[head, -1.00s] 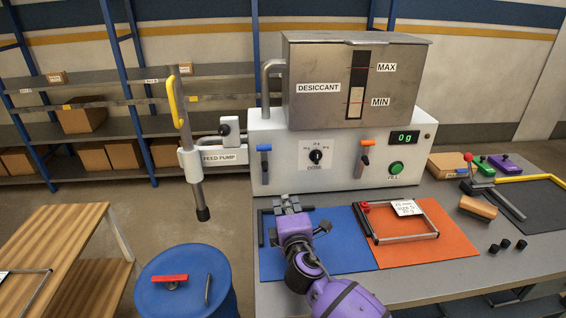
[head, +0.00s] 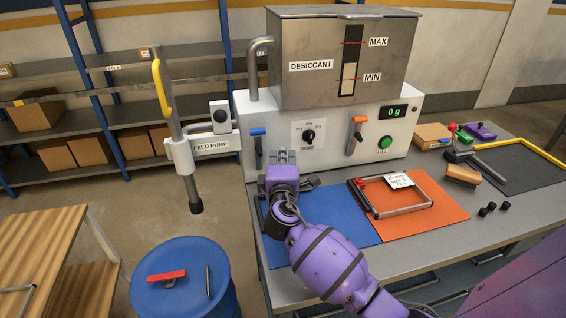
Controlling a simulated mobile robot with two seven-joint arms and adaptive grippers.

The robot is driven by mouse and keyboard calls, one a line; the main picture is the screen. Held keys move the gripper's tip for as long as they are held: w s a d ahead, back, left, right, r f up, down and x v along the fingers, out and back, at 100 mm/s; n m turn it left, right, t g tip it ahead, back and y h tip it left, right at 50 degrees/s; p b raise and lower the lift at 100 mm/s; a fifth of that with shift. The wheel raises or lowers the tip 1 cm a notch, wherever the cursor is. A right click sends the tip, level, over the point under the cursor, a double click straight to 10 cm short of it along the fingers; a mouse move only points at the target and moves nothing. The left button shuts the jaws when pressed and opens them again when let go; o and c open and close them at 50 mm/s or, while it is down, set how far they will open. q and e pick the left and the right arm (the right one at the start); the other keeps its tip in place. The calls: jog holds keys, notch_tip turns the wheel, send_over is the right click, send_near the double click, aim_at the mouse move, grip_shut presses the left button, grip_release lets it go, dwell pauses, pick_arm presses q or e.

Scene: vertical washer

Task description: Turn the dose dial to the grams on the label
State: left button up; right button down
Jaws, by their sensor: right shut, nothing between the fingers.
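The dose dial (head: 308,136) is a black knob on a white plate on the front of the white dispenser (head: 345,146). Its small scale marks are too fine to read for certain. The label (head: 399,181) is a white card with small print on the metal frame (head: 371,204) over the orange mat; its grams figure is hard to read now, but looked like 20 g in the earlier view. My right gripper (head: 281,157) is shut and empty, below and left of the dial, apart from it, in front of the dispenser's face. My left gripper is not in view.
A blue-handled lever (head: 258,146) and an orange-handled lever (head: 356,134) flank the dial. The green FILL button (head: 385,142) sits under a display (head: 394,112) reading 0 g. The feed pump (head: 195,150) and blue drum (head: 180,281) stand at left.

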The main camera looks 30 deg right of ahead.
aim_at(291, 139)
jog(key=x, duration=0.4)
jog(key=shift+r, duration=0.1)
jog(key=shift+s+d+p, duration=0.2)
jog(key=shift+d, duration=0.4)
jog(key=shift+s+d+p, duration=0.15)
jog(key=shift+s+d, duration=0.05)
jog(key=shift+d, duration=0.4)
jog(key=shift+s+d, duration=0.2)
jog(key=shift+d, duration=0.35)
jog(key=shift+d+f, duration=0.15)
jog(key=shift+f, duration=0.1)
